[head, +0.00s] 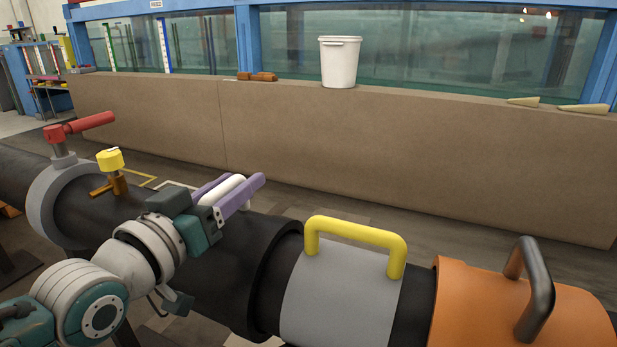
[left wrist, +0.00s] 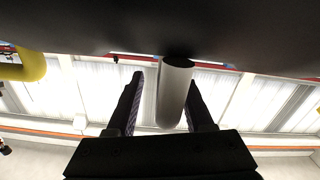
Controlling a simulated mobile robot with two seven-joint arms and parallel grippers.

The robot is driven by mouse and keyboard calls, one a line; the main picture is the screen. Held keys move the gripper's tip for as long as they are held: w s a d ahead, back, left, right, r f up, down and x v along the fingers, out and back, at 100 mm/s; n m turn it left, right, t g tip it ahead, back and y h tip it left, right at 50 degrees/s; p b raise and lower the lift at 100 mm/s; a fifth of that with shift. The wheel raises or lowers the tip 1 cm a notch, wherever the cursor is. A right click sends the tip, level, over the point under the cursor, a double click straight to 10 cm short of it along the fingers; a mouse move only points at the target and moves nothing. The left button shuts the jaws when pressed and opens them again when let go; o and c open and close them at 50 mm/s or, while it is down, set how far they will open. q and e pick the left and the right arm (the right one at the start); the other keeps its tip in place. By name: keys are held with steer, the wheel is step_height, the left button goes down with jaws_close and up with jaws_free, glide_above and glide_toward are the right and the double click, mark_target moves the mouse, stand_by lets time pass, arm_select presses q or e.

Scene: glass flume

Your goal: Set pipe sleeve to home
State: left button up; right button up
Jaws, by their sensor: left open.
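A long dark pipe (head: 88,212) runs across the head view from left to lower right. It carries a thick black sleeve-like section (head: 240,255), a grey sleeve (head: 335,292) with a yellow handle (head: 357,236), and an orange sleeve (head: 480,300) with a black handle (head: 540,290). My left gripper (head: 234,190) is open above the black section, its purple fingers on either side of a white bar (head: 226,188). In the left wrist view the bar (left wrist: 174,92) lies between the fingers, against a dark surface (left wrist: 120,25). Contact cannot be told. My right gripper is out of view.
A grey ring (head: 45,205) with a red lever (head: 90,125) and a yellow knob (head: 110,160) sit on the pipe's left part. Behind runs a brown wall (head: 330,135) bearing a white bucket (head: 339,62), before the glass flume (head: 430,40). Floor shows between pipe and wall.

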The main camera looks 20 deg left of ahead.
arm_select(q)
steer(key=s, duration=0.3)
steer(key=s+p, duration=0.1)
steer(key=s, duration=0.2)
steer(key=s+p, duration=0.1)
steer(key=s, duration=0.2)
steer(key=shift+s+a, duration=0.4)
